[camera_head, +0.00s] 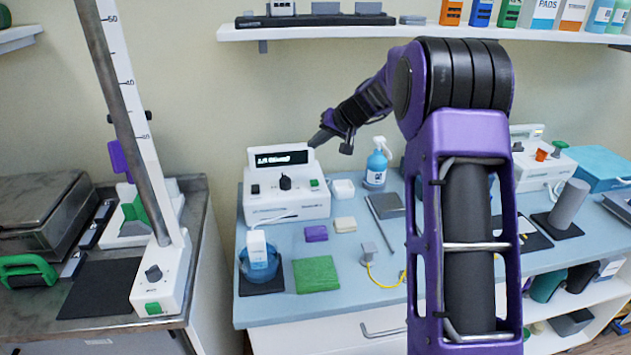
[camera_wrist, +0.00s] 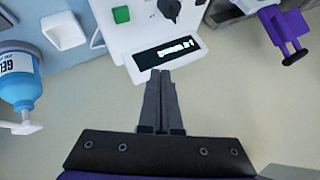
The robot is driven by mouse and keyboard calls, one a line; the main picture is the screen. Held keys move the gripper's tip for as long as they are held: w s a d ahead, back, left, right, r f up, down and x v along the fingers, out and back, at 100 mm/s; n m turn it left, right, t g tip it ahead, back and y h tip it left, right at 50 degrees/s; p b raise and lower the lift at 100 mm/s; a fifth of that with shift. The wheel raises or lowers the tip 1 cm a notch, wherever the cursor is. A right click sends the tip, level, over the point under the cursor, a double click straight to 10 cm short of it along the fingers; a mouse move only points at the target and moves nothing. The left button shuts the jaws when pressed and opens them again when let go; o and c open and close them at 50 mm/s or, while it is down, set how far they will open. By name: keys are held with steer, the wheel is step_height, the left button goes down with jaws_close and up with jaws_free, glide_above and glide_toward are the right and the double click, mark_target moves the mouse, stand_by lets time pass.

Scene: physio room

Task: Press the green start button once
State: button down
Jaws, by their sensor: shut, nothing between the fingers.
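A white device (camera_head: 287,190) stands on the blue-topped bench, with a lit black display, a dark knob (camera_head: 285,183) and a green button (camera_head: 314,183) at the right of its front panel. In the wrist view the green button (camera_wrist: 121,14) is at the top, left of the knob (camera_wrist: 170,8); the display (camera_wrist: 167,52) lies nearer my fingers. My gripper (camera_head: 318,138) is at the device's top right, above the green button and apart from it. In the wrist view my gripper (camera_wrist: 161,75) is shut and empty, its tips by the display edge.
A blue gel bottle (camera_head: 376,168) and a white dish (camera_head: 342,189) stand right of the device. A blue bowl (camera_head: 259,262) and green cloth (camera_head: 316,274) lie in front. A tall post unit with another green button (camera_head: 152,307) stands left. A shelf (camera_head: 320,27) hangs above.

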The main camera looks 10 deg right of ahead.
steer(key=shift+f, duration=0.1)
steer(key=b, duration=0.6)
glide_above(317, 183)
step_height(317, 183, down, 8)
steer(key=shift+r, duration=0.1)
steer(key=shift+f, duration=0.45)
steer(key=shift+f+b, duration=0.1)
steer(key=shift+b, duration=0.25)
stand_by(1.1)
steer(key=shift+f+b, duration=0.35)
steer(key=shift+b, duration=0.15)
steer(key=shift+s+f+b, duration=0.1)
steer(key=shift+f+b, duration=0.35)
steer(key=shift+b, duration=0.1)
stand_by(0.7)
steer(key=shift+r, duration=0.1)
steer(key=shift+r+p, duration=0.45)
steer(key=shift+r, duration=0.35)
